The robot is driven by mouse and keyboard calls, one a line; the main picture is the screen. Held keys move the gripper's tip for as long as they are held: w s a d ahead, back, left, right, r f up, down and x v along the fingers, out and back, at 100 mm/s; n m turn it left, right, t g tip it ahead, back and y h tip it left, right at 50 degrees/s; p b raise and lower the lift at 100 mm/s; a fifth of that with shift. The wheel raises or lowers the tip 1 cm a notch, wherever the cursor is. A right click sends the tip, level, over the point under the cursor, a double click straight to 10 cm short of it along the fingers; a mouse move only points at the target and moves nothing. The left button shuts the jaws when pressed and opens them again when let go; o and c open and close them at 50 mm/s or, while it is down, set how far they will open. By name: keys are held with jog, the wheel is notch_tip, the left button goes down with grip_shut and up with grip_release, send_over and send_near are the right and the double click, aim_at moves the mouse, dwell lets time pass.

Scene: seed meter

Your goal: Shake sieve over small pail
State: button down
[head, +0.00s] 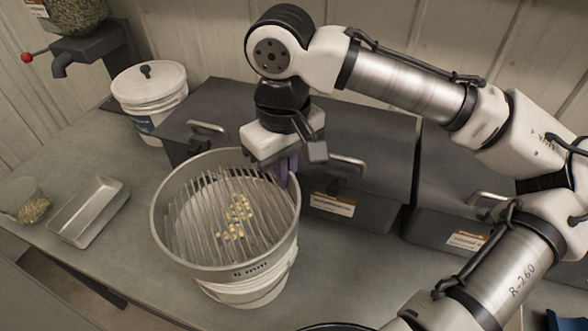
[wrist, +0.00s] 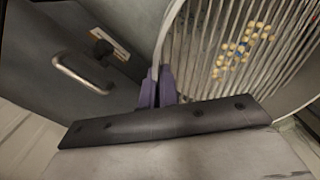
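The sieve (head: 170,232) is a round grey metal ring with parallel bars and "6 mm" on its side. My gripper (head: 286,172) has purple fingers, close together at the sieve's far right rim. In the wrist view the fingers (wrist: 158,86) are shut on that rim.
Grey metal bins with handles (head: 345,205) stand close behind the sieve. A lidded white bucket (head: 148,92) is at the back left. An empty metal tray (head: 90,208) and a clear cup with seeds (head: 28,203) are at left. The counter (head: 135,265) is clear left of the pail.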

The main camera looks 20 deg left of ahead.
jog(key=shift+a, duration=0.25)
jog(key=shift+d, duration=0.1)
jog(key=shift+d, duration=1.05)
jog(key=shift+a+p, duration=0.1)
jog(key=shift+p, duration=0.2)
jog(key=shift+a, duration=1.05)
jog(key=shift+d, duration=0.1)
